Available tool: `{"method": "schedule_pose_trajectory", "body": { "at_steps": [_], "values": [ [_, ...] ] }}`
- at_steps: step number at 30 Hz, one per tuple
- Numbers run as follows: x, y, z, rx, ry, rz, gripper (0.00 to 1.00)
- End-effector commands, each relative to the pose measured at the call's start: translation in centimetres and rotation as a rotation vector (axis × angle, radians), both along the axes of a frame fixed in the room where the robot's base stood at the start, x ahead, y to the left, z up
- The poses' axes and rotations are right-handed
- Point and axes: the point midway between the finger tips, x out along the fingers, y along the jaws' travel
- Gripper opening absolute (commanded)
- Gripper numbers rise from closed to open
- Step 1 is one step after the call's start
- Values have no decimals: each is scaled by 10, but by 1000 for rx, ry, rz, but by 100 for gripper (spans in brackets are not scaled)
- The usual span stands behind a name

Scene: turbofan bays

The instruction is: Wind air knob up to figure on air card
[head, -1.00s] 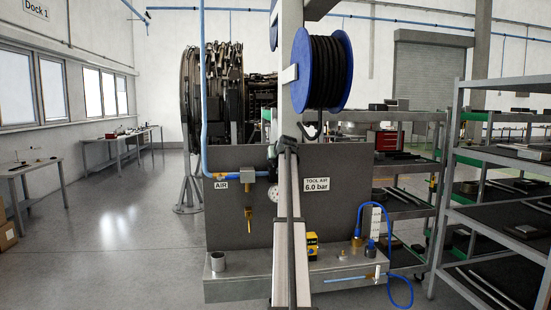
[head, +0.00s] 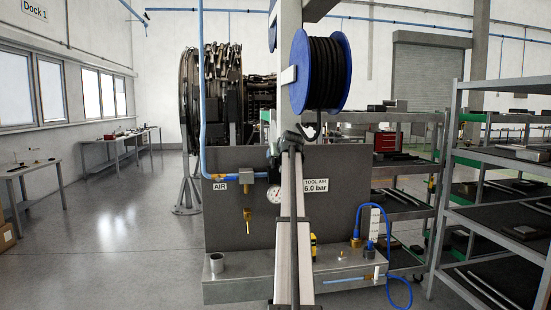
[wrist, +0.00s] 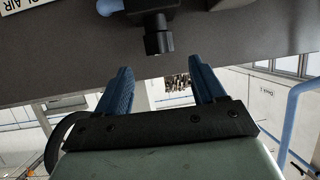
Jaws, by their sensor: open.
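The air card (head: 316,185), reading "TOOL AIR 6.0 bar", is on the grey panel right of my arm in the head view. The air gauge (head: 273,194) shows just left of my arm; its reading is too small to tell. In the wrist view my gripper (wrist: 161,72) is open and empty, its two blue fingers apart. A black knob (wrist: 158,42) hangs from a dark body beyond the fingertips, roughly in line with the gap. I see no contact. The card's edge (wrist: 38,8) shows at upper left. The knob and the fingers are hidden in the head view.
A blue reel (head: 320,70) hangs above.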

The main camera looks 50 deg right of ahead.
Motion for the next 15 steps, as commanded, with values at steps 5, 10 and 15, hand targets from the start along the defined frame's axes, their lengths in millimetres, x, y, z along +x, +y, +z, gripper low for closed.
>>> {"method": "schedule_pose_trajectory", "body": {
  "at_steps": [5, 10, 15],
  "values": [
    [-24, 22, 12, -1, -1, 0, 69],
    [-39, 34, 21, -1, -1, 0, 69],
    [-46, 39, 25, 0, 0, 0, 69]
  ]
}}
